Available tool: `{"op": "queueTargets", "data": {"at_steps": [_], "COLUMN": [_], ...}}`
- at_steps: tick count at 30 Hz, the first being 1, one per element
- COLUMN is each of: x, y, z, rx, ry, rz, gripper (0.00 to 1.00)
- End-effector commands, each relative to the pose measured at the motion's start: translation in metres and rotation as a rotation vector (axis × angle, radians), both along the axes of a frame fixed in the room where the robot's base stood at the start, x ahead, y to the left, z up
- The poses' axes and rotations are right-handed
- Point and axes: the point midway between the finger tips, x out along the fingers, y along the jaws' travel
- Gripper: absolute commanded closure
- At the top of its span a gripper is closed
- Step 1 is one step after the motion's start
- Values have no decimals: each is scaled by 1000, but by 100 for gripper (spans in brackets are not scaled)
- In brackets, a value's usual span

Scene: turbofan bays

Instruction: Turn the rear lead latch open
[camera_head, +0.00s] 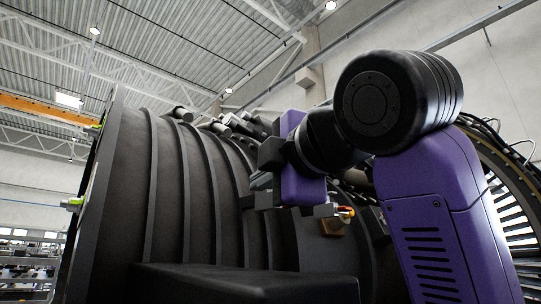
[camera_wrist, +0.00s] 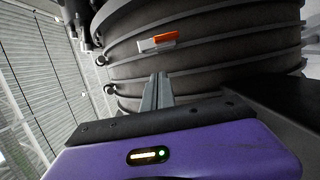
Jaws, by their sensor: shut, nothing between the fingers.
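A latch with a grey body and an orange end (camera_wrist: 158,41) sits on the dark ribbed engine casing in the wrist view, lying nearly level. My gripper (camera_wrist: 158,78) is shut and empty; its grey fingertips point at the casing, below the latch in the picture and apart from it. In the head view my gripper (camera_head: 260,182) is beside the casing, its fingers partly hidden by its purple body. A small orange-tipped fitting (camera_head: 345,211) shows below and right of it; I cannot tell whether this is the same latch.
The dark ribbed casing (camera_head: 170,190) fills the middle of the head view. Grey fittings with yellow-green parts (camera_head: 73,203) stick out from its left rim. Pipes and cylinders (camera_head: 225,128) run along its top. A bladed ring (camera_head: 510,215) is at the right.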

Motion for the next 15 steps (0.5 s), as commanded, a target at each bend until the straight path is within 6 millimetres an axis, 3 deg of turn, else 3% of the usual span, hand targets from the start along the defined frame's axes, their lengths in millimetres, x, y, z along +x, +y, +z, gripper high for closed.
{"op": "queueTargets", "data": {"at_steps": [6,15], "x": [14,17], "y": [-22,-26], "z": [2,0], "rx": [2,2], "ry": [0,-1], "rz": [-3,-2], "gripper": [100,100]}}
